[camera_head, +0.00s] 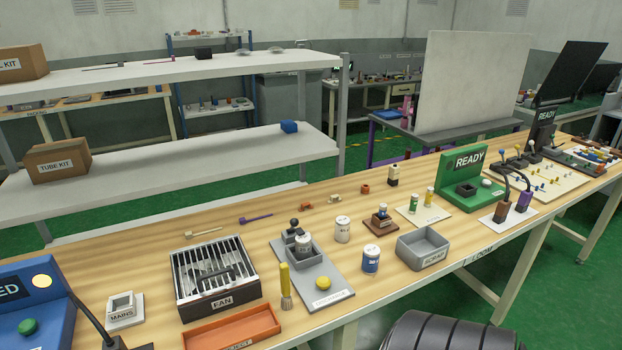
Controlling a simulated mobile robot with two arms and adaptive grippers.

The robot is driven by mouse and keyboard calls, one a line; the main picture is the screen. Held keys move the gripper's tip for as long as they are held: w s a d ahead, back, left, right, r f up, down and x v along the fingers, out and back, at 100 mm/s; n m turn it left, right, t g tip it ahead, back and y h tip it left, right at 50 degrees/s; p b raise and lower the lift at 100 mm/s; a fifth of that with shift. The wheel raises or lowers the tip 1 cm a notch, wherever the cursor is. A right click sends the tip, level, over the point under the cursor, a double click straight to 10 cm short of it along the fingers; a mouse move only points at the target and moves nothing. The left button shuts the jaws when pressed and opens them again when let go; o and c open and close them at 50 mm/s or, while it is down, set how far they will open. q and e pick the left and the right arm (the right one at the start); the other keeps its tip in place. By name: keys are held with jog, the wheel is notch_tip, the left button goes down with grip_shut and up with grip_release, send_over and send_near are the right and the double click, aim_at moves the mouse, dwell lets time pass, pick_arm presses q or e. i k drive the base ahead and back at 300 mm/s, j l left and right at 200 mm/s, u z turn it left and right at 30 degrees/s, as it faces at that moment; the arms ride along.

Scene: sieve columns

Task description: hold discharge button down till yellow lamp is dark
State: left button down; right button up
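A blue box (45,304) stands at the left edge, cut off by the frame, with a dark display showing the letters "ED". A round pale-yellow lamp (42,281) on it looks bright. A round green button (28,326) sits below the lamp. Neither gripper shows, and nothing touches either button.
A black cable runs down beside a square MAINS fitting (123,306). A FAN box (214,275), an orange tray (232,328) and an upright yellow-handled brush (285,285) stand between the blue box and the grey plate. White shelves (170,172) stand behind the bench.

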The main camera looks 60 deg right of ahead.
aim_at(323, 282)
jog(key=z, duration=1.8)
